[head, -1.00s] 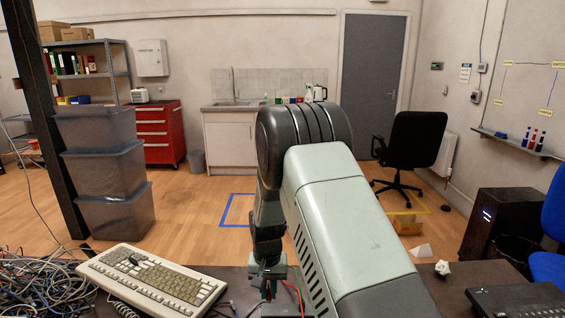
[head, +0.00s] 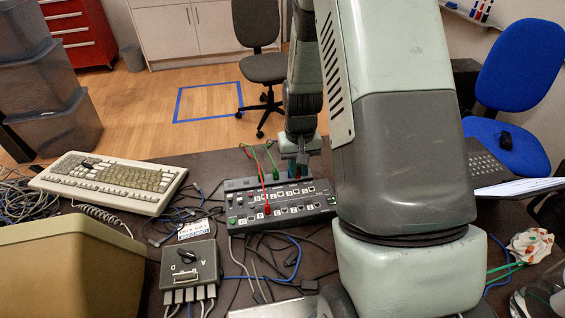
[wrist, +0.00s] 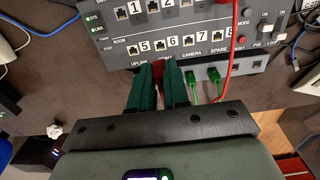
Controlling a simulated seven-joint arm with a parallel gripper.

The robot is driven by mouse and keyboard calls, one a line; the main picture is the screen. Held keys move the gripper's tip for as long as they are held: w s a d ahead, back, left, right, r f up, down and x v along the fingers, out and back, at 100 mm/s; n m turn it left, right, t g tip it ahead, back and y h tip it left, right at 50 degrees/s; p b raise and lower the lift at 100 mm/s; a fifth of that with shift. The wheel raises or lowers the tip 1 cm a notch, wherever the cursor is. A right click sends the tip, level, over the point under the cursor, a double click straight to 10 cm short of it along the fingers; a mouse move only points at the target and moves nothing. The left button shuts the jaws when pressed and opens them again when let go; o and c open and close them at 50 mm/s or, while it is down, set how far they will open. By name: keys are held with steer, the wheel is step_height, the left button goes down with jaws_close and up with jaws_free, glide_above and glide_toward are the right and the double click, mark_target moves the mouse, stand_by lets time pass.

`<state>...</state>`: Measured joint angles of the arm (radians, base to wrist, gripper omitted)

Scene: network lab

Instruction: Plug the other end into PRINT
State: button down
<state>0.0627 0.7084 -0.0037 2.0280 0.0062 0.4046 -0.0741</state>
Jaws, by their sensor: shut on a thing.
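My gripper (wrist: 165,80) is shut on a red plug (wrist: 168,71), which shows between its green fingers in the wrist view. The plug is beside the edge of a dark port panel (wrist: 205,22), near its UPLINK label; whether it is seated in a socket I cannot tell. In the head view the gripper (head: 297,165) is over the far edge of the panel (head: 240,187). A second red plug (head: 267,208) stands in the panel, with a red cable rising from it.
Two green plugs (wrist: 190,84) (wrist: 213,75) sit right beside my fingers in the wrist view. A switch box (head: 190,268), a keyboard (head: 110,180) and loose cables crowd the left of the table. A laptop (head: 490,165) is at right.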

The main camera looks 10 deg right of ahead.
mark_target(297, 178)
steer(key=shift+f, duration=2.1)
steer(key=c, duration=1.7)
jaws_free()
jaws_close()
steer(key=shift+f, duration=0.9)
steer(key=o, duration=0.7)
jaws_free()
steer(key=shift+c, duration=0.2)
